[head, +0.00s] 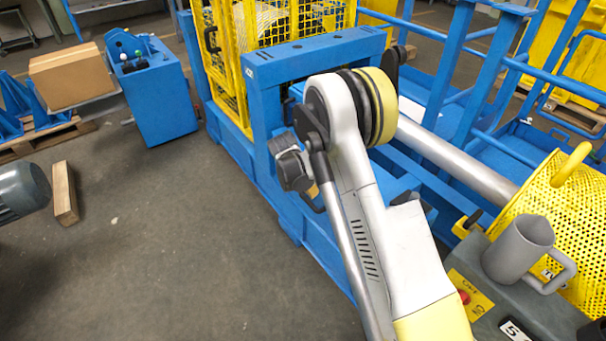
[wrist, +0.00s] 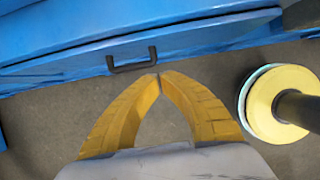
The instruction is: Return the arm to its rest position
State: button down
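My arm (head: 365,205) reaches up through the middle of the head view, with white links and a yellow-and-black joint, in front of the blue machine frame. In the wrist view my gripper (wrist: 158,77) has two yellow fingers that meet at the tips. Nothing shows between them. Beyond the fingertips is a blue panel (wrist: 60,40) with a dark handle (wrist: 132,62), above grey floor. I cannot make out the gripper's fingers in the head view.
The blue machine frame (head: 310,52) and yellow mesh cage (head: 225,60) stand behind my arm. A grey shaft (head: 450,160), yellow perforated guard (head: 575,215) and grey mug (head: 518,252) on a control box are right. A cardboard box (head: 70,75) is left. Floor (head: 170,240) left of my arm is mostly clear.

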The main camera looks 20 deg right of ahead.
jog(key=s+a+r+m+t+y, duration=0.1)
jog(key=s+r+m, duration=0.4)
jog(key=r, duration=0.6)
jog(key=s+a+r+m+t+y, duration=0.1)
jog(key=s+r+m, duration=0.35)
jog(key=r, duration=0.75)
jog(key=s+a+r+m+t+y, duration=0.1)
jog(key=s+a+r+m, duration=0.1)
jog(key=s+m, duration=0.4)
jog(key=s+a+r+m+t+y, duration=0.1)
jog(key=s+m, duration=0.5)
jog(key=s, duration=0.9)
jog(key=shift+a+r+t, duration=0.4)
jog(key=shift+r+t, duration=0.4)
jog(key=shift+r, duration=0.5)
